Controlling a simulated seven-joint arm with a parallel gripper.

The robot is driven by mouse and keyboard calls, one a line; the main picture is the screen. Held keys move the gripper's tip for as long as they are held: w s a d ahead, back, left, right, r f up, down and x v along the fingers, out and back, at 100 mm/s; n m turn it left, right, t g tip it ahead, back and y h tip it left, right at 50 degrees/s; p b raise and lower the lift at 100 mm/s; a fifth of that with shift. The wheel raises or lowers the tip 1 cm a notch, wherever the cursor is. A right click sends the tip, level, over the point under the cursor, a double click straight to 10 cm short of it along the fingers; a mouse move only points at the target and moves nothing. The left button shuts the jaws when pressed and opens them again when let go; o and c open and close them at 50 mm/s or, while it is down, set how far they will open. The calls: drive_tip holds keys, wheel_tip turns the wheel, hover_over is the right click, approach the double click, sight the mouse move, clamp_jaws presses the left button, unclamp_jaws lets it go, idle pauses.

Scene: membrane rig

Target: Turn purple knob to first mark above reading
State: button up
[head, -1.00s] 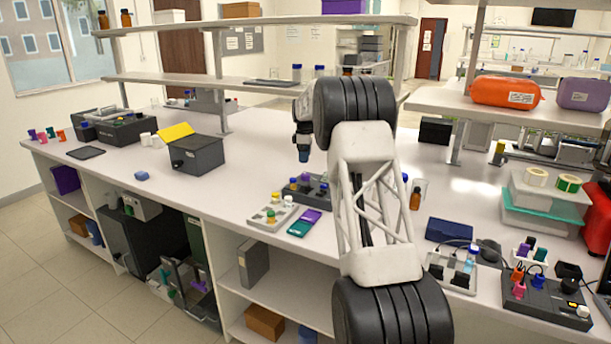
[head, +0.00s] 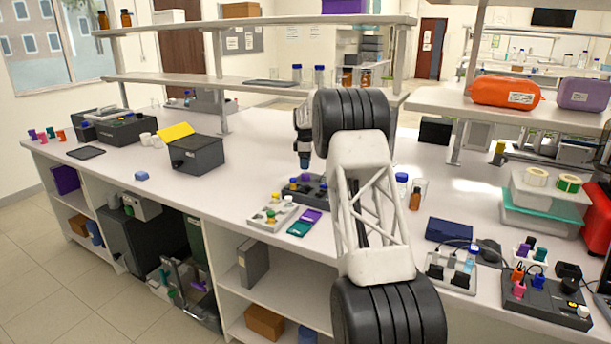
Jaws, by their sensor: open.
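My gripper (head: 304,160) points down above a dark box (head: 318,190) on the bench, with a clear gap between them. It is open and nothing shows between its fingers. My arm hides the right part of this box. I cannot make out a purple knob, a scale mark or a reading at this size.
A grey tray with coloured pieces (head: 272,216) and a purple-and-teal item (head: 304,223) lie in front of the box. Bottles (head: 416,195) stand right of my arm. A shelf (head: 270,86) runs behind my gripper.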

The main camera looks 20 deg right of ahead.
sight(305, 174)
drive_tip(key=shift+f, duration=2.95)
drive_tip(key=c, duration=0.9)
drive_tip(key=shift+c, duration=0.2)
